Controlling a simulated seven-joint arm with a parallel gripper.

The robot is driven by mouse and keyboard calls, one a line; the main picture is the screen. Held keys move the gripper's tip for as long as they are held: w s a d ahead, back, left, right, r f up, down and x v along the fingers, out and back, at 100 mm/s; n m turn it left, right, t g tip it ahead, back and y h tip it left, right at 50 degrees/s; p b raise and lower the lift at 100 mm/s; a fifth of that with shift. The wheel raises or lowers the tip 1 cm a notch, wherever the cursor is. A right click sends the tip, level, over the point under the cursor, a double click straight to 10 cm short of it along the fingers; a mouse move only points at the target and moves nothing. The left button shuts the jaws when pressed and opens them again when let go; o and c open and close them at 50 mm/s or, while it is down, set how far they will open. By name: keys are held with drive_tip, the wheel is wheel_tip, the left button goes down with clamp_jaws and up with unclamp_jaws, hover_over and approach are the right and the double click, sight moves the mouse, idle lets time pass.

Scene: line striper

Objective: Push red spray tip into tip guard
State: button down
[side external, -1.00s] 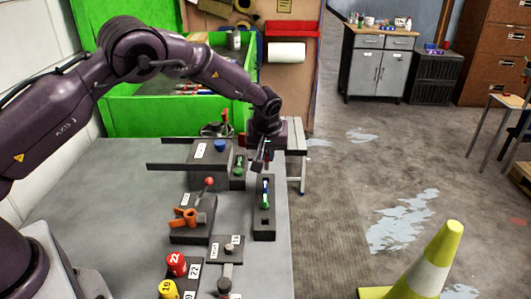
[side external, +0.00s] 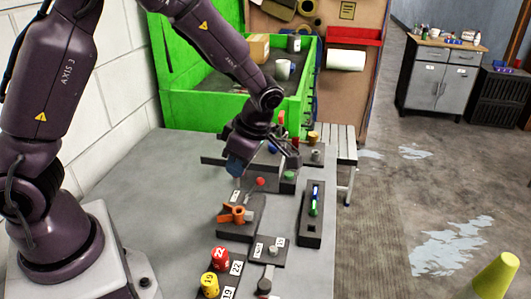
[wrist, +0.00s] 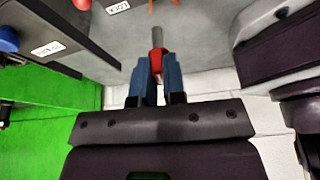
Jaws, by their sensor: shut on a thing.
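My gripper (side external: 236,166) is above the bench, behind and above the orange tip guard (side external: 236,214), and apart from it. In the wrist view, the blue fingers of my gripper (wrist: 156,75) are shut on the red spray tip (wrist: 157,62), whose grey stem points away from the fingers. Orange parts of the tip guard (wrist: 176,2) show at the top edge of the wrist view, beyond the stem; most of it is cut off there. The tip guard sits on a dark block. In the side view I cannot make out the held spray tip.
A red ball knob (side external: 260,181) stands close to the tip guard. A dark tray (side external: 311,228) with green and blue parts is to the right. Red (side external: 219,258) and yellow (side external: 209,285) numbered knobs are at the front. A green bin (side external: 190,105) stands behind. Bare bench lies left of the guard.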

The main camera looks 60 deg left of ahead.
sight(239, 186)
drive_tip(key=shift+s+n, duration=0.15)
drive_tip(key=shift+n, duration=0.55)
drive_tip(key=shift+f, duration=2.85)
drive_tip(key=shift+f, duration=2.05)
drive_tip(key=c, duration=0.8)
unclamp_jaws()
drive_tip(key=v, duration=0.7)
drive_tip(key=shift+a, duration=0.1)
